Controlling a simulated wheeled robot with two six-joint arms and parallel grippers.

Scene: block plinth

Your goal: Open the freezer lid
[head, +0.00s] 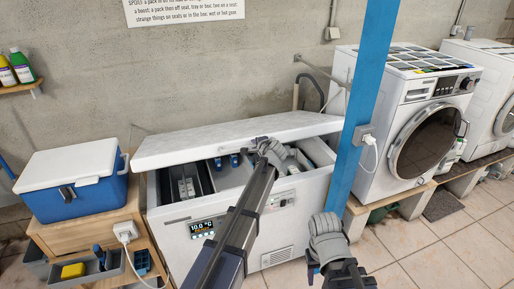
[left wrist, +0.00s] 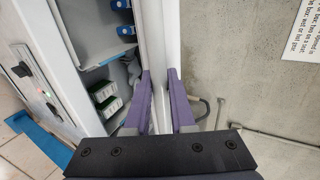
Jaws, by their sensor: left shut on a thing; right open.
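The white chest freezer (head: 285,225) stands against the wall. Its lid (head: 220,138) is raised part way, with a gap at the front that shows the inside. My left gripper (head: 268,148) is at the lid's front edge, right of its middle. In the left wrist view, the purple fingers (left wrist: 161,105) stand on either side of the lid's edge (left wrist: 157,50), shut on it. My right gripper (head: 322,262) is open and empty, low in front of the freezer's right end; its fingertips are hard to make out.
A blue post (head: 367,100) rises close by the freezer's right end. A blue and white cooler (head: 75,185) sits on a wooden cabinet at left. Washing machines (head: 415,120) stand at right. Blue items and boxes (left wrist: 105,100) lie inside the freezer. Tiled floor (head: 440,240) is free at right.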

